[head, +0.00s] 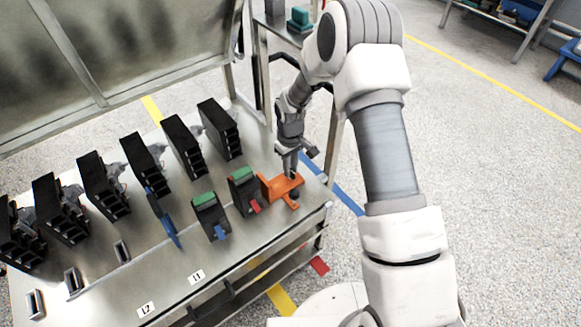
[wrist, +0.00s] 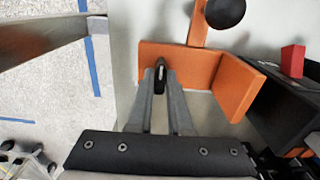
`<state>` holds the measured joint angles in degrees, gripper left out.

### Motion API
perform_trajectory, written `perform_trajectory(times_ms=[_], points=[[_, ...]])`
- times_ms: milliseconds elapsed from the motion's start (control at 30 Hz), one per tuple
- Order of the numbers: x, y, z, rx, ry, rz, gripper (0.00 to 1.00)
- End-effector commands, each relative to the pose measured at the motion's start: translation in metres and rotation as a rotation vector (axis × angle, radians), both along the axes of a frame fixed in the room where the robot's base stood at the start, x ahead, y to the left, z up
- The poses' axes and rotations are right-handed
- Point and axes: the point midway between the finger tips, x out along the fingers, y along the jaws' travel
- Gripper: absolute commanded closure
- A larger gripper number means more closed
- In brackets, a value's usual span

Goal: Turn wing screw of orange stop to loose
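The orange stop (head: 274,188) sits at the right end of the metal bench, beside a black breaker with a green top. In the wrist view the orange stop (wrist: 205,72) shows as a plate with an angled side and an arm ending in a black round knob (wrist: 225,12). The small dark wing screw (wrist: 161,77) stands at the plate's left part. My gripper (wrist: 161,73) has its two grey fingertips close on either side of the wing screw, with almost no gap showing. In the head view my gripper (head: 291,172) points down at the stop, and its fingertips are hard to make out.
The breaker with a red lever (head: 243,192) stands just left of the stop. Another breaker with a blue lever (head: 210,215) and a blue stop (head: 170,230) are farther left. Several black units line the bench's back. The bench's right edge is close to my gripper.

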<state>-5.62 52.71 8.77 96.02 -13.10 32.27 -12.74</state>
Motion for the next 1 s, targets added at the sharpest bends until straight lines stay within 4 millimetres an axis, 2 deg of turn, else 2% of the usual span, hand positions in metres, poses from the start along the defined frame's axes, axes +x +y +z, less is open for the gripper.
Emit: perform_trajectory(times_ms=[33, 167, 433, 567, 767, 1000], points=[[0.000, 0.000, 0.000, 0.000, -0.001, 0.002, 0.76], [0.000, 0.000, 0.000, 0.000, -0.001, 0.001, 0.53], [0.000, 0.000, 0.000, 0.000, 0.000, 0.000, 0.53], [0.000, 0.000, 0.009, 0.000, -0.001, 0.000, 0.53], [0.001, 0.000, 0.047, 0.000, -0.004, -0.001, 0.53], [0.001, 0.000, 0.108, 0.001, -0.004, 0.000, 0.53]])
